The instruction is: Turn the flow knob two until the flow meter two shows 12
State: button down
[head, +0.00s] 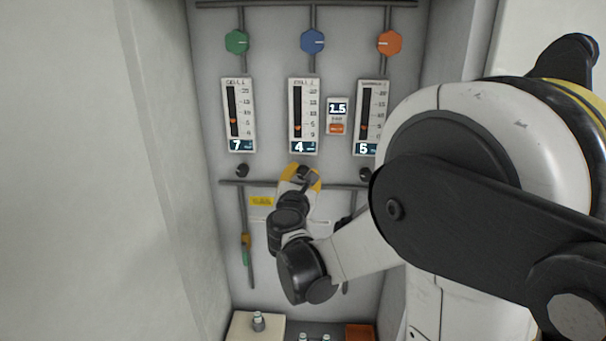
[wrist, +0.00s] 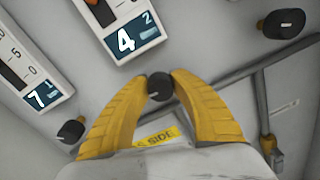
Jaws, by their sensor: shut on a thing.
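Flow meter two (head: 303,117) is the middle of three white gauges on the panel in the head view, and its display reads 4. That display also shows in the wrist view (wrist: 133,36). Flow knob two (wrist: 159,86) is a small black knob below this meter. My gripper (wrist: 160,88) has its two yellow fingers shut on that knob, one on each side. In the head view my gripper (head: 301,176) is at the panel just under the middle meter and covers most of the knob.
A left black knob (head: 242,171) and a right black knob (head: 365,174) flank my gripper. The left meter (head: 239,115) reads 7 and the right meter (head: 369,117) reads 5. A small box (head: 337,116) shows 2.5. A pipe (wrist: 220,80) runs close behind my fingers.

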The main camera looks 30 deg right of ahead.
jog(key=m+b, duration=0.2)
jog(key=m, duration=0.2)
jog(key=shift+f+m, duration=0.1)
jog(key=shift+m, duration=0.2)
jog(key=m+b, duration=0.2)
jog(key=m, duration=0.2)
jog(key=m+b, duration=0.1)
jog(key=m, duration=0.3)
jog(key=shift+m+y, duration=0.4)
jog(key=m+b, duration=0.1)
jog(key=m, duration=0.3)
jog(key=shift+r+m, duration=0.2)
jog(key=shift+m, duration=0.2)
jog(key=c, duration=1.1)
grip_release()
